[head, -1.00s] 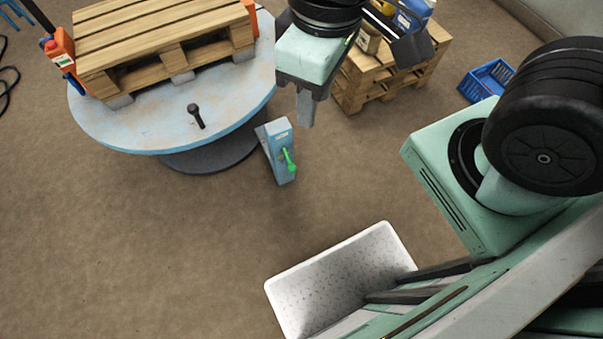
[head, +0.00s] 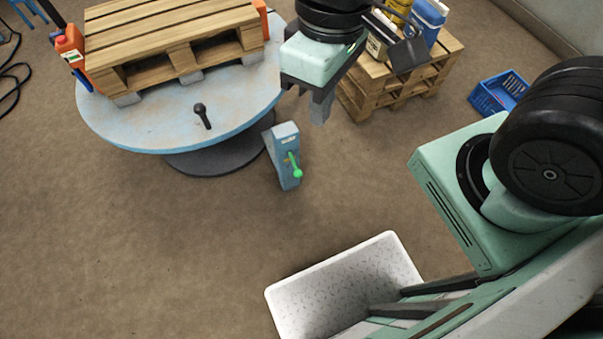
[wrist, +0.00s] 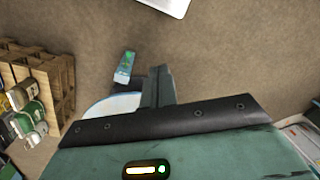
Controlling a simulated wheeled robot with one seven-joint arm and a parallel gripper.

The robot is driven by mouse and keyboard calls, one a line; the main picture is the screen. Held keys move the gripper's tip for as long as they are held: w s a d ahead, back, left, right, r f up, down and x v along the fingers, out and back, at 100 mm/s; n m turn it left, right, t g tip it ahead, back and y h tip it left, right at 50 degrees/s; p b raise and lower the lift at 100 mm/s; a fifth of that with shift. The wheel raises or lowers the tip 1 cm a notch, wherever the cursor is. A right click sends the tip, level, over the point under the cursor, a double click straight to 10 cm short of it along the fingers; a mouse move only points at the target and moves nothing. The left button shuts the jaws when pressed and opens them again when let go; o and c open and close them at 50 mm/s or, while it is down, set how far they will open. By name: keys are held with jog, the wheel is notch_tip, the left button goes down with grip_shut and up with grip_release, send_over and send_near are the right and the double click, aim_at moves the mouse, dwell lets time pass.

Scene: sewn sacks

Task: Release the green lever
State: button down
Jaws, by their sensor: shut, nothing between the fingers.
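The green lever (head: 294,166) sits on the face of a small blue-grey post (head: 283,150) beside the round turntable. My gripper (head: 319,108) is above and to the right of the post in the head view, pointing down. Its fingers are shut together with nothing between them, and they are apart from the lever. The fingers also show in the wrist view (wrist: 158,86), to the right of the post.
The turntable (head: 150,135) carries a wooden pallet (head: 180,40) and has a black knob (head: 202,115). A second pallet (head: 405,85) with containers stands behind my gripper. A blue crate (head: 499,92) is at right. A white tray (head: 345,285) is in front. Floor between is clear.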

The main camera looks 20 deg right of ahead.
jog(key=w+d+f+m+g+y+b, duration=0.1)
jog(key=w+f+m+y+b, duration=0.3)
jog(key=f+b, duration=0.65)
jog(key=w+d+f+m+g+y+b, duration=0.15)
jog(key=w+f+b, duration=0.5)
jog(key=f, duration=0.75)
jog(key=w+d+f+m+g+y+b, duration=0.1)
jog(key=w+f+m+y+b, duration=0.25)
jog(key=f+b, duration=0.75)
jog(key=w+d+f+m+t+y+b, duration=0.1)
jog(key=w+d+f+m+t+b, duration=0.2)
jog(key=f, duration=0.8)
jog(key=w+d+f+m+t+y+b, duration=0.1)
jog(key=w+d+f+m+t+b, duration=0.2)
jog(key=d+f+b, duration=0.4)
jog(key=w+d+f+m+t+y+b, duration=0.1)
jog(key=w+d+f+m+t+b, duration=0.2)
jog(key=f, duration=1.3)
jog(key=w+d+t+b, duration=0.2)
jog(key=b, duration=0.2)
jog(key=shift+y+b, duration=0.4)
jog(key=shift+d, duration=0.1)
jog(key=shift+w, duration=0.1)
